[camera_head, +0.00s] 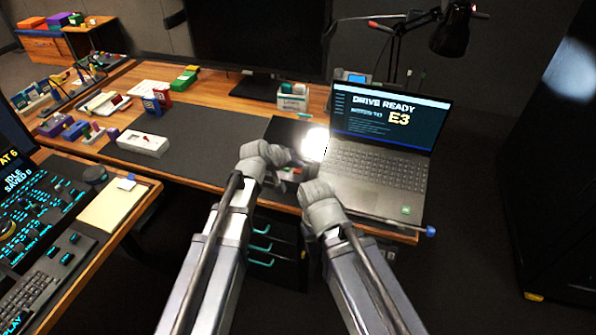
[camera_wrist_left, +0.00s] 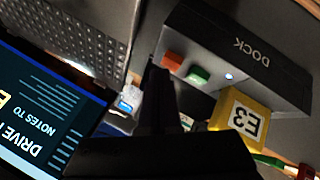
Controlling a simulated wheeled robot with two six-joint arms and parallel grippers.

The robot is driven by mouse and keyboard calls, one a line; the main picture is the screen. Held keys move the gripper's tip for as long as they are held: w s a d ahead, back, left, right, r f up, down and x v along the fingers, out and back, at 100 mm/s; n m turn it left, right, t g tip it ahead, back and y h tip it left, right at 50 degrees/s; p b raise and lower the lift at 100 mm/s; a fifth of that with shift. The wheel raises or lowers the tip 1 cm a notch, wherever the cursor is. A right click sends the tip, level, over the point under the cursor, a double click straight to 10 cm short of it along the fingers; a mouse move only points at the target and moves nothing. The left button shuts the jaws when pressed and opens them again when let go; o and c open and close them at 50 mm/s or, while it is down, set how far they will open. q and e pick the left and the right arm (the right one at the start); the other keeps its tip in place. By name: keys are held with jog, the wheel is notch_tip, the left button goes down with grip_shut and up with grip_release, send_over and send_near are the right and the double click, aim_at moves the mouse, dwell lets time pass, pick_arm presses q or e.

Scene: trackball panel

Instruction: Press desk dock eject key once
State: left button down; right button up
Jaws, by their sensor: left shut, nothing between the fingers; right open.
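The dock is a dark box marked DOCK (camera_wrist_left: 245,52) in the left wrist view. Its front carries an orange-red key (camera_wrist_left: 173,61), a green key (camera_wrist_left: 198,75) and a lit blue light. I can read no label on either key. A yellow block marked E3 (camera_wrist_left: 240,117) sits against the dock's front. My left gripper (camera_head: 290,158) is shut and empty beside the laptop; its dark fingers (camera_wrist_left: 160,85) show just in front of the orange-red key, and contact cannot be told.
A laptop (camera_head: 380,165) reading "DRIVE READY" and "E3" stands right of my grippers. A monitor (camera_head: 255,45) and a small white box (camera_head: 292,98) stand behind. A dark desk mat (camera_head: 195,120) gives room at left, with a white device (camera_head: 143,143) on it.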

pick_arm(q)
jog(key=shift+f+b, duration=0.4)
jog(key=shift+f, duration=0.05)
dwell(0.6)
jog(key=shift+r, duration=0.15)
dwell(0.3)
jog(key=shift+r+p, duration=0.7)
jog(key=shift+p, duration=0.2)
notch_tip(320, 180, up, 5)
jog(key=p, duration=0.5)
dwell(0.4)
